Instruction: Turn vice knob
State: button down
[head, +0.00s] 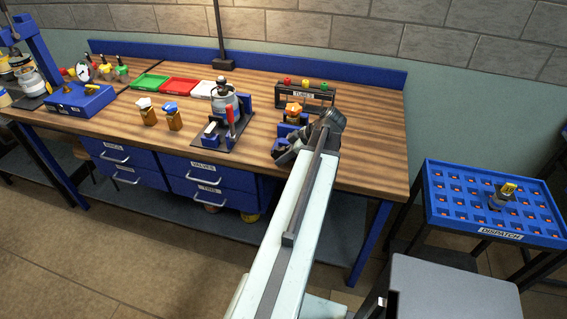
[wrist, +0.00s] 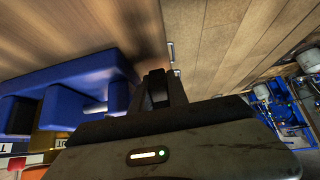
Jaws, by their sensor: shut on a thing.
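The blue vice (head: 291,130) stands near the front edge of the workbench, partly hidden by my arm. An orange-topped part (head: 293,108) sits in it. In the wrist view the blue vice body (wrist: 70,75) fills the left, with a short silver rod (wrist: 95,108) showing. My gripper (head: 284,153) is at the front of the vice. In the wrist view my gripper's fingers (wrist: 155,88) are beside the vice's end and closed on the vice knob, which is mostly hidden between them.
A black rack labelled TUBES (head: 305,94) stands behind the vice. A dark fixture (head: 222,132) holding a grey cylinder is to the left, with small valves (head: 172,117) beyond it. The bench (head: 370,150) is bare on the right. A blue DISPATCH tray (head: 455,215) stands farther right.

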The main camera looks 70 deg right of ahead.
jog(key=shift+f+t+b, duration=0.15)
jog(key=shift+t+b, duration=0.35)
jog(key=shift+b, duration=0.05)
jog(key=shift+w, duration=0.1)
jog(key=c, duration=1.6)
grip_release()
jog(key=shift+o, duration=0.2)
jog(key=p+v, duration=0.5)
jog(key=v, duration=0.3)
jog(key=shift+f, duration=0.1)
